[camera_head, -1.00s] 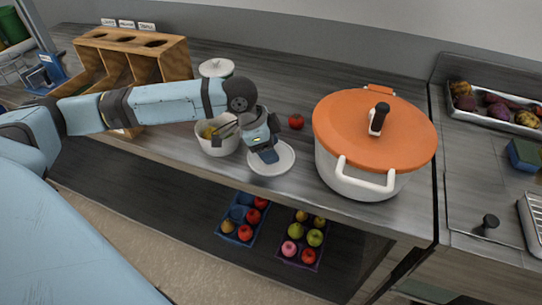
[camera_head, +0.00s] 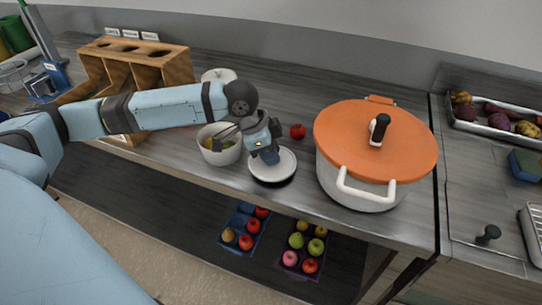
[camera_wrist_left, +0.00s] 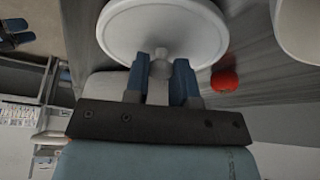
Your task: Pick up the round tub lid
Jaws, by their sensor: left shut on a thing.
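The round tub lid (camera_head: 272,170) is a white disc with a raised rim and a small knob. In the left wrist view the lid (camera_wrist_left: 163,24) fills the top middle, with its knob between my two blue fingers. My left gripper (camera_head: 268,156) is shut on that knob. In the head view a dark shadow shows under the lid's front edge, and the lid looks slightly above the counter. My right gripper is in neither view.
A white bowl with a utensil (camera_head: 221,153) stands just left of the lid. A red tomato (camera_head: 298,131) lies behind it. A large pot with an orange lid (camera_head: 352,128) stands close on the right. The counter's front edge is near. Fruit trays (camera_head: 302,246) sit on the shelf below.

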